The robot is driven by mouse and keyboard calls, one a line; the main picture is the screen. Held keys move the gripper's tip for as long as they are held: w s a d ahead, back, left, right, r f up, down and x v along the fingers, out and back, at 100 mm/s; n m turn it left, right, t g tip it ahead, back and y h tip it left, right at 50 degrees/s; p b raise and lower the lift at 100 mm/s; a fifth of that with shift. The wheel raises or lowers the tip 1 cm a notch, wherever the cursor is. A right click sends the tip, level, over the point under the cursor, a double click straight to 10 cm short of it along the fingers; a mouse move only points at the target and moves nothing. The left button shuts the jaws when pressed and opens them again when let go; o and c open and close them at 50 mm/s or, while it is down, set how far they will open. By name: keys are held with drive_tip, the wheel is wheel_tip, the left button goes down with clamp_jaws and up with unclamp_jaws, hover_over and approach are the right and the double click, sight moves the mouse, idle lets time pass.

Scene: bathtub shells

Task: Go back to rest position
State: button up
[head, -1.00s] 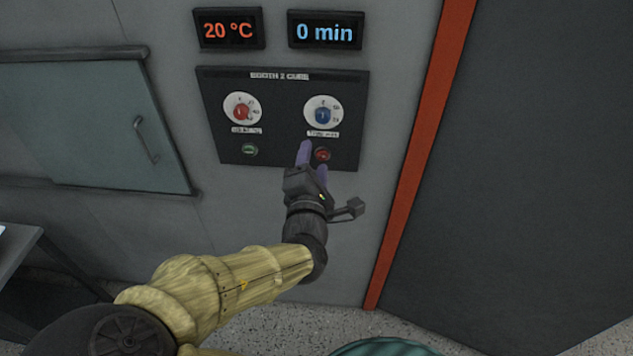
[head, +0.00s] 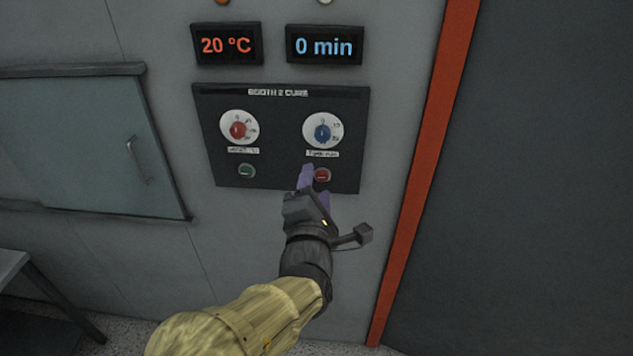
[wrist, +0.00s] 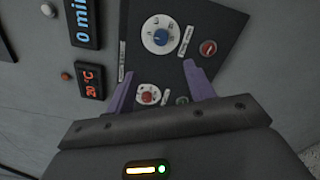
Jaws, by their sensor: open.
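My gripper (head: 316,184) is in front of the lower right part of the dark control panel (head: 275,178). Its two purple fingers are apart with nothing between them, as the wrist view (wrist: 160,82) also shows. The panel carries a red dial (head: 239,130), a blue dial (head: 323,132), a green button (head: 247,171) and a red button (head: 322,175). In the head view the fingertips overlap the area beside the red button. I cannot tell whether they touch the panel.
Displays above read 20 °C (head: 227,45) and 0 min (head: 323,47). A glass door with a handle (head: 138,160) is at left, a table (head: 12,268) at lower left. An orange-red post (head: 425,170) stands right of the panel, before a dark surface (head: 540,180).

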drive_tip(key=shift+d+f, duration=0.1)
drive_tip(key=d+f+m+g+h, duration=0.1)
drive_tip(key=d+f+m+g, duration=0.4)
drive_tip(key=f, duration=0.4)
drive_tip(key=d+f+m+g, duration=0.4)
drive_tip(key=d+f+m, duration=0.15)
drive_tip(key=f, duration=0.25)
drive_tip(key=s+d+r+m+g+y, duration=0.1)
drive_tip(key=s+d+m+g, duration=0.5)
drive_tip(key=s+m, duration=0.4)
drive_tip(key=shift+d+r+m+y, duration=0.3)
drive_tip(key=shift+d+m, duration=0.4)
drive_tip(key=shift+m, duration=0.55)
